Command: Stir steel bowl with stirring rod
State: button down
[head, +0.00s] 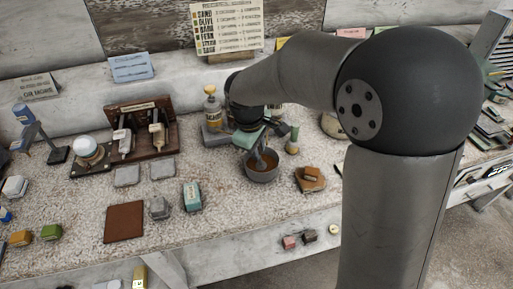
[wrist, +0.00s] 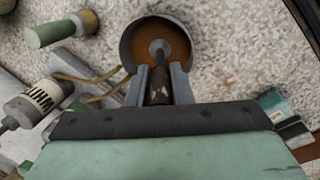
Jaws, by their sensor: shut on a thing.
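The steel bowl (head: 261,172) stands on the speckled bench top in the head view, holding a brown content. It also shows in the wrist view (wrist: 127,52), beyond my fingertips. My gripper (head: 254,155) is above the bowl in the head view, and in the wrist view (wrist: 158,85) its two fingers are shut on the stirring rod (wrist: 159,92). The rod is dark and worn, with a round grey end over the brown content. Whether the rod touches the bowl's bottom cannot be told. My arm hides part of the bench to the right.
A bottle with a yellow cap (head: 211,107) stands behind-left of the bowl, and a green-handled tool (head: 293,140) stands behind-right. Brown blocks (head: 310,178) lie close right. A teal box (head: 192,196) and a brown square mat (head: 124,222) are to the left.

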jog(key=shift+r, duration=0.1)
dwell(0.3)
jog(key=shift+s+a+r+p, duration=0.1)
jog(key=shift+a+r+p, duration=0.05)
jog(key=shift+r+p, duration=0.65)
jog(key=shift+s+a+r+p, duration=0.15)
jog(key=shift+r+p, duration=0.35)
jog(key=shift+r, duration=0.5)
jog(key=shift+s+a+r+p, duration=0.1)
jog(key=shift+r+p, duration=0.55)
jog(key=shift+r, duration=0.25)
notch_tip(320, 180, up, 5)
jog(key=p, duration=0.4)
